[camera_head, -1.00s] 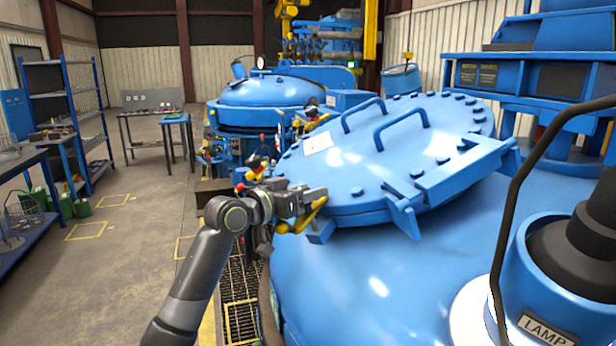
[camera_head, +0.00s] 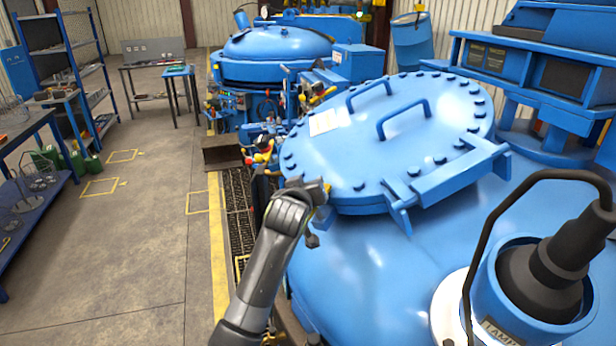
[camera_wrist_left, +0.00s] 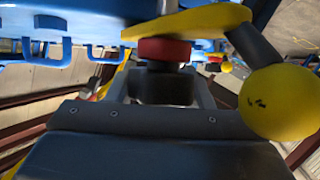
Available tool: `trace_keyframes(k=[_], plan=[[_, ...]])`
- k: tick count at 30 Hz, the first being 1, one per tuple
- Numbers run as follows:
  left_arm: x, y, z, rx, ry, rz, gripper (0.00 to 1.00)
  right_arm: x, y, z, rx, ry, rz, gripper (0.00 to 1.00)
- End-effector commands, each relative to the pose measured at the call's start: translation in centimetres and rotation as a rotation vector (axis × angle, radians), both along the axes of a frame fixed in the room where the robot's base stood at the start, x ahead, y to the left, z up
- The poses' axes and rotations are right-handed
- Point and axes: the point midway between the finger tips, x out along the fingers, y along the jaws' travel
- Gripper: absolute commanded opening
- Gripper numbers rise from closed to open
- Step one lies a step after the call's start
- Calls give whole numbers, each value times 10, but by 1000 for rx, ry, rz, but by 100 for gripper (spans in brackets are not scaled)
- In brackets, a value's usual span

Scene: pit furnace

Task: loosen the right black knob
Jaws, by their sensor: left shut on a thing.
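My left gripper (camera_head: 316,190) is at the near left rim of the tilted blue round lid (camera_head: 400,150). In the left wrist view its jaws (camera_wrist_left: 163,88) are shut on a dark knob (camera_wrist_left: 168,66) just under a red ring (camera_wrist_left: 164,50). A yellow lever (camera_wrist_left: 190,22) crosses above the ring, and a yellow ball (camera_wrist_left: 278,100) is close on the right. In the head view the gripper hides the knob, and I cannot tell there which knob it is. My right gripper is not in view.
The blue furnace vessel (camera_head: 350,270) fills the space under the lid. A blue lamp housing (camera_head: 535,290) with a black cable stands at the near right. A second blue furnace (camera_head: 275,45) stands behind. The floor (camera_head: 140,250) at left is open.

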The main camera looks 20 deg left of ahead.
Motion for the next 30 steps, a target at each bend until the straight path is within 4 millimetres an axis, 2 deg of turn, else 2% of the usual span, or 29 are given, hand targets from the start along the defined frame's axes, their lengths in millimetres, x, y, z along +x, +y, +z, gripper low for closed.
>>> trace_keyframes(k=[6, 20, 21, 26, 30], plan=[[0, 1, -1, -12, 21, 49, 24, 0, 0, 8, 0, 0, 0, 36], [0, 1, -2, -14, 25, 61, 24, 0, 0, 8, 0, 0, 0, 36], [0, 1, -2, -13, 25, 61, 49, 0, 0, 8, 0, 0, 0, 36], [0, 1, -2, -13, 24, 61, 69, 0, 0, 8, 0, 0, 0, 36], [0, 1, -1, -13, 23, 60, 69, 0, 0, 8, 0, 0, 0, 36]])
